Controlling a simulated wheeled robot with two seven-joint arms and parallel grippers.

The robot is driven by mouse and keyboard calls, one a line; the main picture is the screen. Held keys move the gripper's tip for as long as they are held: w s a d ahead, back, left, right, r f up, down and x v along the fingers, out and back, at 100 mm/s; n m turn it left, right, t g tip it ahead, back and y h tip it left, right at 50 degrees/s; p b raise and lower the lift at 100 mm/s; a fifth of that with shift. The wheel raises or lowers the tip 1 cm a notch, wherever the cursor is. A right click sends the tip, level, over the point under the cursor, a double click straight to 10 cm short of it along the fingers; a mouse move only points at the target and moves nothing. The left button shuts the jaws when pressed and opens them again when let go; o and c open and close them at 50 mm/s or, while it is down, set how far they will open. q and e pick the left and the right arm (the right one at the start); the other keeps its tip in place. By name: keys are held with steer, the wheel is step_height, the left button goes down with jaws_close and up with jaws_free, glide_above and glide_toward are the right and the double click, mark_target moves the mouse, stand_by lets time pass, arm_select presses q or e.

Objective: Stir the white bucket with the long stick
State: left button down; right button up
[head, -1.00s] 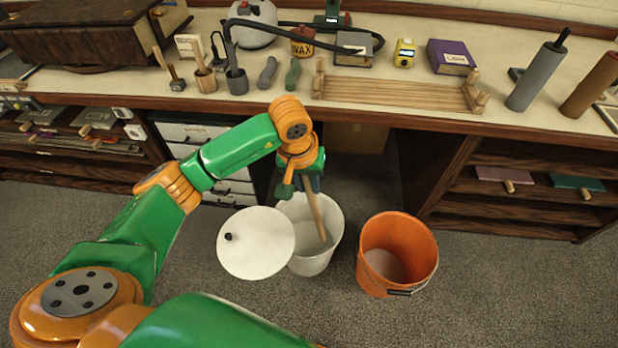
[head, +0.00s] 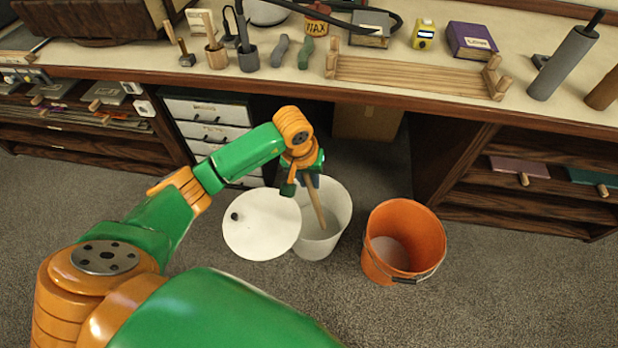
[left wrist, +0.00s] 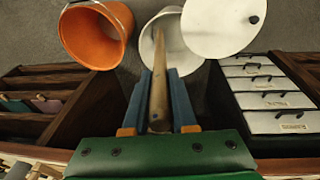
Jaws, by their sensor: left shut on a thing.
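The white bucket (head: 335,215) stands on the carpet under the workbench's front edge. Its white lid (head: 262,224), with a black knob, is beside it on the left and covers part of its side in the head view. My left gripper (head: 307,183) is above the bucket, shut on the long wooden stick (head: 316,203). The stick slants down into the bucket, its lower end inside near the bucket's contents. In the left wrist view the stick (left wrist: 158,85) runs between the two blue fingers (left wrist: 158,105) into the white bucket (left wrist: 176,59). My right gripper is not in view.
An orange bucket (head: 404,243) stands just right of the white one. The workbench (head: 200,88) with tools runs behind, with drawers (head: 205,133) on the left and shelves (head: 530,198) on the right. A cardboard box (head: 366,122) is underneath. Carpet in front is clear.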

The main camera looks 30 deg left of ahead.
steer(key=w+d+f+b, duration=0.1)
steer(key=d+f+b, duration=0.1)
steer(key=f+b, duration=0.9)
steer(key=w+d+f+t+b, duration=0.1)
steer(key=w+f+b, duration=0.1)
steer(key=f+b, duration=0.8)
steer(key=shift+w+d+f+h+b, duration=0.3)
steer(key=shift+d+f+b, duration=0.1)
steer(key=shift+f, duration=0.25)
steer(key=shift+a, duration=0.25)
